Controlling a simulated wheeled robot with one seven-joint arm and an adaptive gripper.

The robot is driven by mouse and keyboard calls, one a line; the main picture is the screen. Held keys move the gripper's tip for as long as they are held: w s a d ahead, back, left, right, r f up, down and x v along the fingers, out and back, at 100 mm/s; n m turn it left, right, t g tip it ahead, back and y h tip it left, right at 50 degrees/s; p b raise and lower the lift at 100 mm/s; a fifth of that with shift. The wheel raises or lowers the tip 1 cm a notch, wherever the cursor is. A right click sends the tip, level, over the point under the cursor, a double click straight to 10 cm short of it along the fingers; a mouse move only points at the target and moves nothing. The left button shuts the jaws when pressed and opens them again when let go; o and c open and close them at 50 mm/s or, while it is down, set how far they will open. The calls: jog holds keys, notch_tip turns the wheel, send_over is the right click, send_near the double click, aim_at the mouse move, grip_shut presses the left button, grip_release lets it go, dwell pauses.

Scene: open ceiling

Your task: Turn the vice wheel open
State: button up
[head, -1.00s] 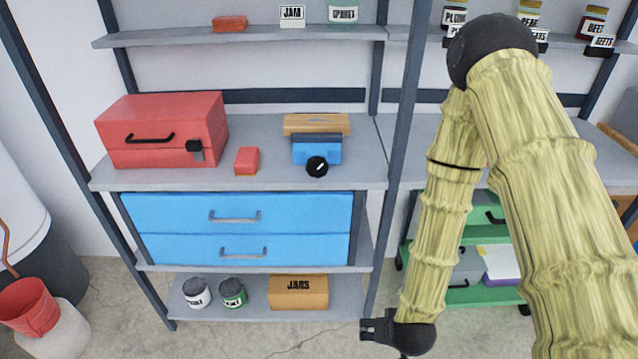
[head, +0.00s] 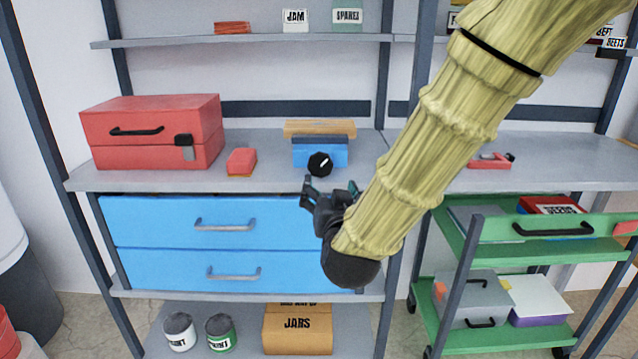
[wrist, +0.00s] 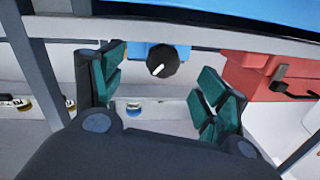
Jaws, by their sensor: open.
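The blue vice (head: 321,154) sits on the grey shelf top, with a wooden piece (head: 320,128) at its back. Its round black wheel (head: 320,164) with a white mark faces the front. In the wrist view the wheel (wrist: 162,61) shows between my fingers, a little beyond the tips. My gripper (head: 329,188) is open and empty, just below and in front of the wheel, not visibly touching it. The green-padded fingers are spread apart in the wrist view (wrist: 165,95).
A red toolbox (head: 150,132) and a small red block (head: 241,162) stand left of the vice. Blue drawers (head: 180,222) lie below the shelf. A dark rack post (head: 414,90) rises to the right. A green cart (head: 500,340) stands at the lower right.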

aim_at(321, 166)
jog(key=shift+t, duration=0.3)
jog(key=w, duration=0.3)
jog(key=w+a+r+b, duration=0.1)
jog(key=w, duration=0.6)
jog(key=shift+w+a+r+b, duration=0.3)
jog(key=shift+w+a, duration=0.05)
jog(key=c, duration=1)
jog(key=shift+c, duration=0.2)
